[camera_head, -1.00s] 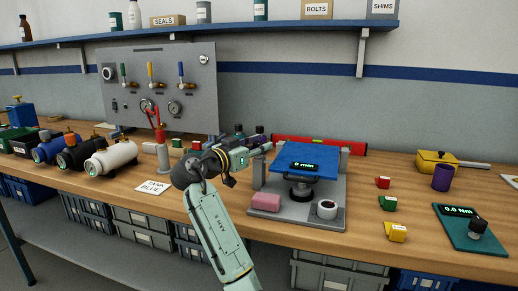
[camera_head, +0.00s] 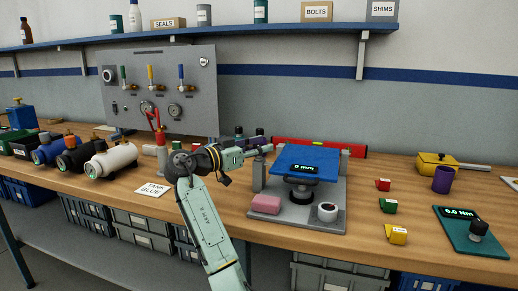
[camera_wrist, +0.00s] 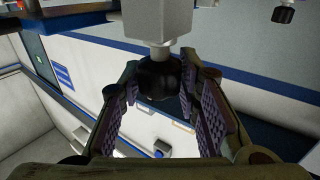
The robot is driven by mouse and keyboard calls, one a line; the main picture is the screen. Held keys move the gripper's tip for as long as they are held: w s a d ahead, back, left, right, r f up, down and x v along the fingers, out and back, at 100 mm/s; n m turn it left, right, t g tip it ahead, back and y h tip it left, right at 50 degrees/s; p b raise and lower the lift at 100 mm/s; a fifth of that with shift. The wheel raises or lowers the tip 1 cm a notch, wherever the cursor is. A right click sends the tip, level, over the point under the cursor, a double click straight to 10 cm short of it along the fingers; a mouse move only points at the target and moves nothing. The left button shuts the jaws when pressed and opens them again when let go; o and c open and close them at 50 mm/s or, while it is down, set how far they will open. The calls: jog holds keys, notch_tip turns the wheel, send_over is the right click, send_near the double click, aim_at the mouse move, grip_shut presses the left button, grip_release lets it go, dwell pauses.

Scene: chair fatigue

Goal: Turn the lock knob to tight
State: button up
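In the wrist view a round black knob (camera_wrist: 159,76) sits on the end of a pale grey block (camera_wrist: 158,22). My gripper (camera_wrist: 159,80) has its fingers on either side of the knob. They look open around it, and I cannot tell whether either tip touches. In the head view my gripper (camera_head: 252,151) is at the left post (camera_head: 258,175) of the test rig (camera_head: 312,220). The knob it faces is hidden there. The rig carries a tilted blue seat plate (camera_head: 310,158) with a small display (camera_head: 303,167) and a black part (camera_head: 301,193) underneath.
A pink block (camera_head: 265,204) and a white cup-like piece (camera_head: 327,211) sit on the rig base. A red level (camera_head: 318,145) lies behind. A tank label card (camera_head: 153,190) and white cylinder (camera_head: 112,159) are left. A torque gauge (camera_head: 473,232) and small colored blocks are right.

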jog(key=o, duration=0.4)
jog(key=shift+s+a, duration=0.1)
jog(key=v, duration=1.1)
jog(key=shift+s+a, duration=0.25)
jog(key=shift+a, duration=0.05)
